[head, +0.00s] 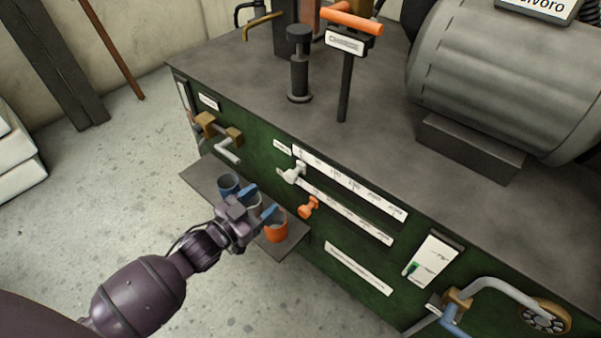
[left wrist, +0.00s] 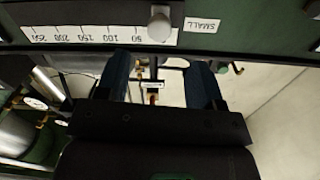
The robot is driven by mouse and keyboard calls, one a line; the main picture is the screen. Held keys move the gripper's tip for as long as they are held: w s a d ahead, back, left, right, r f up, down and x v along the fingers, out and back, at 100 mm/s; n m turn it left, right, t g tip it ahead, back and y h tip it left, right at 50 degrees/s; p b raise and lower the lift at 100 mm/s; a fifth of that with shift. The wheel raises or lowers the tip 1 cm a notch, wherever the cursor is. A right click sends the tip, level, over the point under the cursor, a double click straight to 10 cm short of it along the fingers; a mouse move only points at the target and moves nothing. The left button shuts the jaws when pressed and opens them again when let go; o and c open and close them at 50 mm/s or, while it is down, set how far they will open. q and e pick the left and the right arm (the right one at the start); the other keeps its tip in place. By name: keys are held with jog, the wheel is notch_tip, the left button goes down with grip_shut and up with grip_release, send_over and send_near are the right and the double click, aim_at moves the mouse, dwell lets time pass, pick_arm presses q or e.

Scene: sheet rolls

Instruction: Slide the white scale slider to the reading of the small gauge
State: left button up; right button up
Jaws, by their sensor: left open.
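The white scale slider (head: 294,172) is a pale knob at the left end of the upper white scale strip (head: 350,184) on the green panel. My right gripper is not in view.
Brass-fitted handles (head: 216,130) stick out at the left. A white panel (head: 434,258) is at right.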

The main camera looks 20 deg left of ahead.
aim_at(288, 179)
pick_arm(q)
jog(key=b+x, duration=0.2)
jog(key=x, duration=0.8)
jog(key=shift+f, duration=0.1)
jog(key=shift+w+d, duration=0.25)
jog(key=shift+w, duration=0.55)
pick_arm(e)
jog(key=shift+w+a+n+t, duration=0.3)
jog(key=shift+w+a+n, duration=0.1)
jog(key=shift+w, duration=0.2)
pick_arm(q)
jog(key=shift+r, duration=0.2)
